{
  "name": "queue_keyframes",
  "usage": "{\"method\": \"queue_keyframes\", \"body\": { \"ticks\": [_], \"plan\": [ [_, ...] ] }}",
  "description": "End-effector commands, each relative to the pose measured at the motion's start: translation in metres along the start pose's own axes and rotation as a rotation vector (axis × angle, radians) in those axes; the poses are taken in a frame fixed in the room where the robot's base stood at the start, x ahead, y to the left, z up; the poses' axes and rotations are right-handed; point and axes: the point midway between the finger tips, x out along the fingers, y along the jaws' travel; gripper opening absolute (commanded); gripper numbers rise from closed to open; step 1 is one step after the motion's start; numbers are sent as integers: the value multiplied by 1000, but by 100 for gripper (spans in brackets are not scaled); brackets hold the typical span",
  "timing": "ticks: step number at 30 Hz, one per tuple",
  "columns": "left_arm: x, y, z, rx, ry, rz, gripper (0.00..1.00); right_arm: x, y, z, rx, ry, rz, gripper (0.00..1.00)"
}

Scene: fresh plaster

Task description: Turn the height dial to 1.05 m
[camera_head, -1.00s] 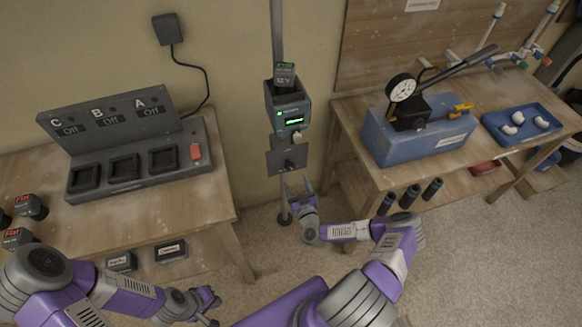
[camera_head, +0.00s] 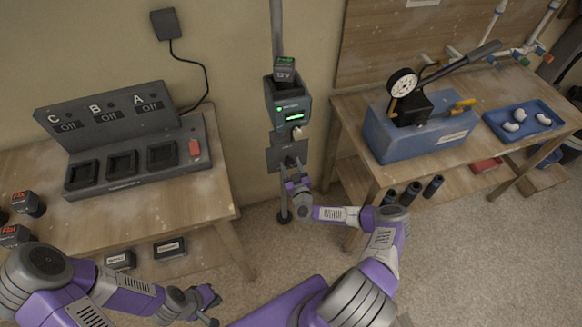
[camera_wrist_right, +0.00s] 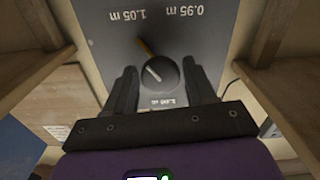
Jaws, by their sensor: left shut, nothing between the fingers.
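The height dial (camera_wrist_right: 164,76) is a dark round knob with a white line, on a grey plate (camera_wrist_right: 160,30) marked 1.05 m, 0.95 m and a third, partly blurred label, all upside down in the right wrist view. The white line points up-left, and a yellow mark lies just beyond the knob, nearer the 1.05 m label. My right gripper (camera_wrist_right: 161,80) is open, with one finger on each side of the dial. In the head view my right gripper (camera_head: 292,172) is at the plate (camera_head: 275,157) and largely hides the dial. My left gripper (camera_head: 210,303) is shut and empty.
A device with a green display (camera_head: 295,117) sits above the plate on a pole. The left table (camera_head: 150,208) holds a charger with bays labelled A, B and C (camera_head: 130,160). The right table (camera_head: 350,110) holds a blue press (camera_head: 420,135) and blue tray (camera_head: 522,130).

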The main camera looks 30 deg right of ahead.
Motion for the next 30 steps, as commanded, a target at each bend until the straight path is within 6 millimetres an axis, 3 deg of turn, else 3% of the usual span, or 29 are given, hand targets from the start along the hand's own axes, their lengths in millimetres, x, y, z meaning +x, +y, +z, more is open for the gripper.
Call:
{"method": "queue_keyframes", "body": {
  "ticks": [1,7,23,24,28,30],
  "plan": [
    [0,0,0,0,0,0,0,0,0,0,0,0,0,47],
    [0,0,0,0,0,0,0,0,0,0,0,0,0,16],
    [4,-1,0,0,0,0,0,0,0,0,61,0,1,15],
    [4,-1,0,0,0,0,0,0,0,0,61,0,1,50],
    [4,-1,0,0,0,0,0,0,0,0,61,0,1,70],
    [4,-1,0,0,0,0,0,0,0,0,60,0,1,72]
  ]
}}
